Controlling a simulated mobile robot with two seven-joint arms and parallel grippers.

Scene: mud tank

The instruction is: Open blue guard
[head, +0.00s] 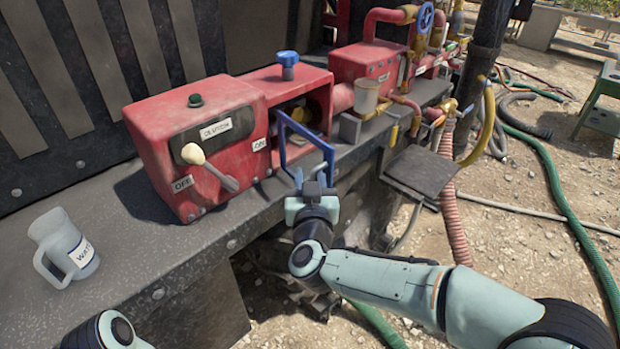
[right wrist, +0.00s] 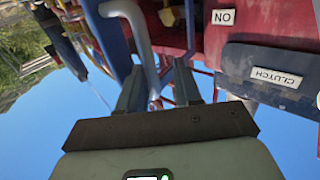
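The blue guard (head: 329,168) is a thin blue frame on the front of the red machine, right of the ON label. My right gripper (head: 312,184) is at the lower end of the frame. In the right wrist view, its two fingers (right wrist: 158,82) stand apart, and a bar of the blue guard (right wrist: 135,18) runs down between them. I cannot tell whether either finger touches the bar. Behind the guard is a recess with yellow parts, partly hidden. My left gripper is out of view; only part of my left arm shows at the bottom left.
The red clutch box (head: 200,140) with a cream-knobbed lever (head: 208,166) stands left of the guard. A mug labelled water (head: 64,247) stands on the grey ledge (head: 120,255). A pale cup (head: 367,97) is right of the guard. Hoses lie on gravel at right.

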